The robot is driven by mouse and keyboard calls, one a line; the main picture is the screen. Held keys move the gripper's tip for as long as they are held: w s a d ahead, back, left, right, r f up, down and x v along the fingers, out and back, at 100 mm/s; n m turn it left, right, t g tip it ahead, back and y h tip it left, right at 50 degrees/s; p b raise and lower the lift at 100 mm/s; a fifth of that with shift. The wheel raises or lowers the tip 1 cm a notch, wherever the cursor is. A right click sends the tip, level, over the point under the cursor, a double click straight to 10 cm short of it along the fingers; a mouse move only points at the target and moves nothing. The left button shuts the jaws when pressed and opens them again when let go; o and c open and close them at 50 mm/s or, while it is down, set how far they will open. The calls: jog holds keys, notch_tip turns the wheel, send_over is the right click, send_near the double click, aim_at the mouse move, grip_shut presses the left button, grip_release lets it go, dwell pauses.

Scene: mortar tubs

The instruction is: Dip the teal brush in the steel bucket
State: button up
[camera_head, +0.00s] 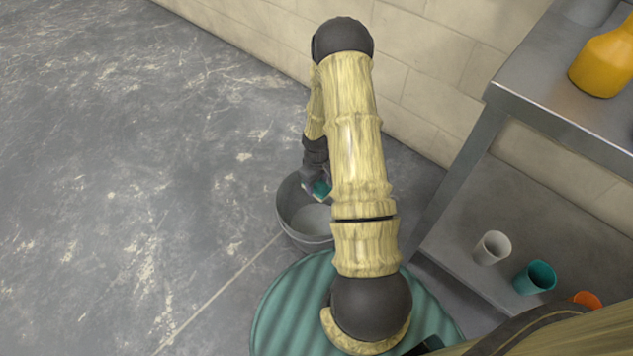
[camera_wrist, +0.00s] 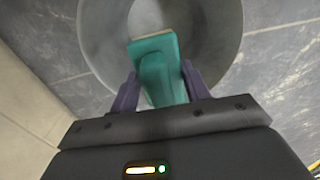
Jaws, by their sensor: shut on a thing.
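The steel bucket (camera_head: 296,228) stands on the floor in the middle of the head view, partly hidden by my arm. Its grey inside and rim (camera_wrist: 92,45) fill the upper middle of the wrist view. The teal brush (camera_wrist: 158,68) is between my gripper's purple fingers, its far end pointing into the bucket opening. A pale edge shows at that far end. My gripper (camera_wrist: 158,88) is shut on the brush and is over the bucket. In the head view only a bit of teal (camera_head: 321,188) shows at my gripper, above the bucket's opening. I cannot tell whether the bristles touch anything inside.
A ribbed green round surface (camera_head: 285,305) is close in front of the bucket. A metal table (camera_head: 540,110) at right bears a yellow container (camera_head: 606,62). Below are a white cup (camera_head: 492,248), a teal cup (camera_head: 535,277) and an orange cup (camera_head: 587,299). The floor at left is clear.

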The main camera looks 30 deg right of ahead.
jog(key=shift+f+b, duration=1.8)
jog(key=shift+f, duration=0.45)
notch_tip(320, 180, down, 15)
jog(key=b, duration=0.8)
jog(key=shift+f, duration=0.2)
jog(key=shift+r, duration=0.1)
notch_tip(320, 180, up, 37)
jog(key=m+p, duration=0.4)
jog(key=p, duration=1.3)
send_over(317, 190)
jog(key=w+a, duration=0.6)
jog(key=a, duration=0.7)
jog(key=shift+d, duration=0.2)
